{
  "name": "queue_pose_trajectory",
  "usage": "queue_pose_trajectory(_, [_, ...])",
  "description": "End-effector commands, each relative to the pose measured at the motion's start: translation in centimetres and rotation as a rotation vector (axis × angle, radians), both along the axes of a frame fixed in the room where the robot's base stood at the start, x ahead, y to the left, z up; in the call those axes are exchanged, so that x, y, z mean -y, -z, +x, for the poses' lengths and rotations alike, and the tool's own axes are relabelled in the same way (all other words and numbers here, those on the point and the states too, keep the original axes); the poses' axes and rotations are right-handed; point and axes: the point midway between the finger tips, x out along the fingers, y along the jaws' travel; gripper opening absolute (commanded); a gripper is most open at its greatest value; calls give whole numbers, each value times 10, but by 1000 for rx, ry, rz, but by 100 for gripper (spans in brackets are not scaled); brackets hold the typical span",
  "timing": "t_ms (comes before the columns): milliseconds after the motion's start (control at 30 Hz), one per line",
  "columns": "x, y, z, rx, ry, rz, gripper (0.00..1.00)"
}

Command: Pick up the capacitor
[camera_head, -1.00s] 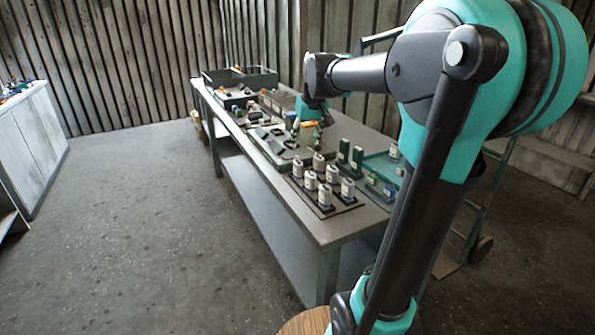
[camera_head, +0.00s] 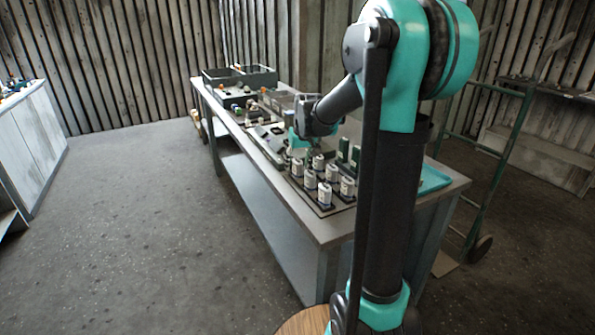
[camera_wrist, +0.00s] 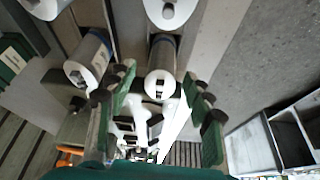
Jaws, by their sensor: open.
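In the wrist view my gripper (camera_wrist: 160,86) is open. One capacitor (camera_wrist: 161,58) with a blue band shows between its green-and-black fingers, with no clear contact. A second capacitor (camera_wrist: 89,60) is to its left and another (camera_wrist: 168,10) beyond it. Which one the task means cannot be told.
Dark green upright parts (camera_head: 343,150) stand right of the capacitors. A teal tray (camera_head: 434,180) lies at the table's right side. Grey bins (camera_head: 240,76) and small parts fill the far end. The table's front corner (camera_head: 330,238) is bare.

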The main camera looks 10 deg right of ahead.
Motion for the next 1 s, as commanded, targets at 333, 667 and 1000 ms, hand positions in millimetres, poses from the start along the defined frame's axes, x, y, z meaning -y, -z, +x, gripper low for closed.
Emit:
queue_pose_trajectory(333, [0, 5, 2, 0, 0, 0, 48])
queue_pose_trajectory(667, [0, 5, 2, 0, 0, 0, 7])
queue_pose_trajectory(1000, [0, 2, 2, 0, 0, 0, 6])
